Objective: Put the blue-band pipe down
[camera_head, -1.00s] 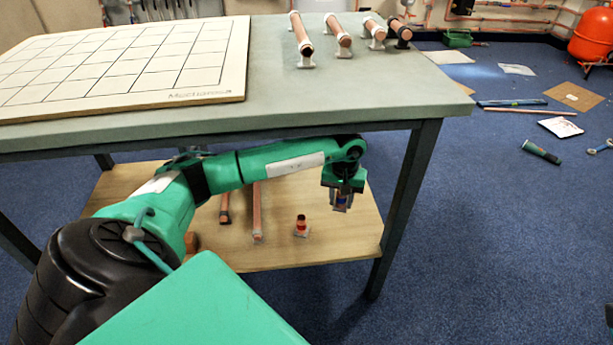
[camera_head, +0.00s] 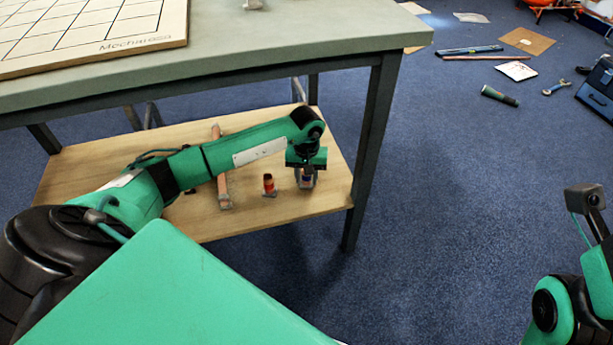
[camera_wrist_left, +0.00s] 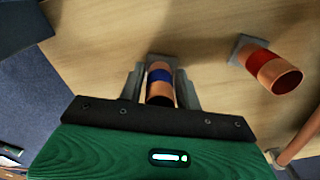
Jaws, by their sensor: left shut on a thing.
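My left gripper (camera_head: 306,182) reaches under the table top, over the lower wooden shelf (camera_head: 320,205). In the left wrist view its two grey fingers (camera_wrist_left: 161,85) are shut on the blue-band pipe (camera_wrist_left: 160,88), a short copper piece with a blue band and a grey fitting at its far end. The pipe also shows between the fingers in the head view (camera_head: 306,177). It looks upright, low over the shelf near its right end. I cannot tell whether its fitting touches the wood. My right gripper is not in view.
A red-band pipe (camera_head: 268,184) stands on the shelf just left of my gripper, apart from it; it also shows in the wrist view (camera_wrist_left: 268,66). A longer copper pipe (camera_head: 221,180) lies farther left. A dark table leg (camera_head: 370,150) stands to the right.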

